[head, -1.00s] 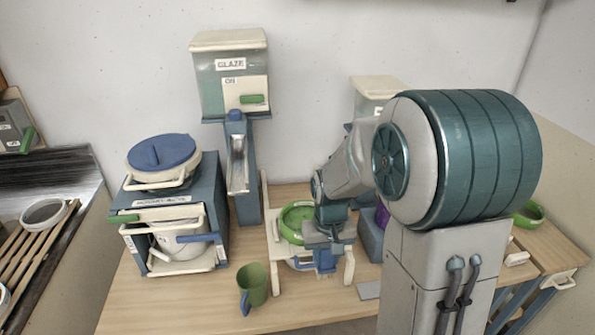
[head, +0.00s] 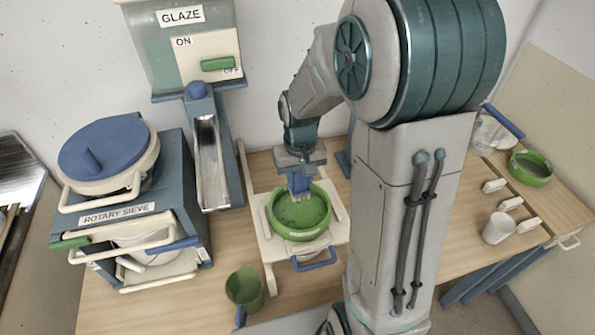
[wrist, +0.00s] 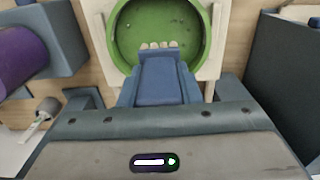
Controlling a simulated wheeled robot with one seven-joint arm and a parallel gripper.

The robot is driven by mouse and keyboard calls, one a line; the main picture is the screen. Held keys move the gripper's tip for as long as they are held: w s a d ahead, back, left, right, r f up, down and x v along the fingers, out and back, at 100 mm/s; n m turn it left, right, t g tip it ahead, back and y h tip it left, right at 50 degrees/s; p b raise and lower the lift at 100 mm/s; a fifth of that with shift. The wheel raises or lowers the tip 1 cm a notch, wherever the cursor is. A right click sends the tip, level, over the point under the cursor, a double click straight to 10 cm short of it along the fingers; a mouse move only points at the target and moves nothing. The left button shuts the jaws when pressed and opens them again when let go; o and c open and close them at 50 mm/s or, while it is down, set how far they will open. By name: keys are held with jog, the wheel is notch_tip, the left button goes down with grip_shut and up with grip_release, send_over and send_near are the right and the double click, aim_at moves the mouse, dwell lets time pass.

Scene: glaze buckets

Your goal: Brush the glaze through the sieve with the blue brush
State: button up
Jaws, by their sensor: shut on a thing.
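My gripper (head: 299,180) points down over the green sieve and is shut on the blue brush (head: 299,184). In the wrist view the blue brush (wrist: 160,78) shows between the fingers, its pale bristles over the near part of the sieve bowl. The green sieve (head: 327,222) sits on a cream wooden stand (head: 257,200), above a pale bucket with a blue handle (head: 316,261). It also shows in the wrist view (wrist: 118,40). Grey-green glaze with a few dark specks seems to lie in it. I cannot tell whether the bristles touch the glaze.
A green mug (head: 244,287) stands front left of the stand. The rotary sieve (head: 175,228) and the glaze dispenser (head: 208,45) stand to the left and behind. A green bowl (head: 531,168) and a white cup (head: 498,228) are at the right.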

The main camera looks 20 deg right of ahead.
jog(key=shift+d+f+b, duration=0.1)
jog(key=shift+f+b, duration=2.9)
jog(key=shift+f, duration=1.3)
jog(key=shift+f+b, duration=0.35)
jog(key=shift+s+f, duration=0.15)
jog(key=shift+f, duration=0.05)
jog(key=shift+s+d+f, duration=0.1)
jog(key=shift+s+d, duration=0.05)
jog(key=shift+d, duration=1.6)
jog(key=shift+w+a+b, duration=0.2)
jog(key=shift+a+b, duration=0.1)
jog(key=shift+a, duration=1.5)
jog(key=shift+w+a+b, duration=0.15)
jog(key=shift+a+b, duration=0.1)
jog(key=shift+a, duration=1.55)
